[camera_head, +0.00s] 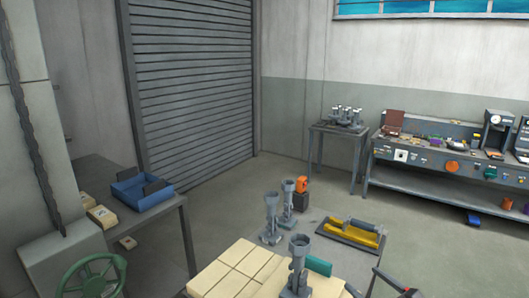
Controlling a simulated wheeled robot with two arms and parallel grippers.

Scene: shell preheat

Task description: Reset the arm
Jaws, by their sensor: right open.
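My right gripper (364,279) shows at the bottom right edge, dark with red parts. It is open, and I see nothing between its fingers. Most of it and its arm is cut off by the frame's lower edge. It is beside the near work table (335,262), close to the table's right side. My left gripper is not in view.
The near table bears pale blocks (235,268), grey upright fittings (299,262) and a yellow tool on a tray (352,233). A blue bin (142,190) sits on the left table. A cluttered workbench (440,160) stands back right. Open floor lies before the shutter.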

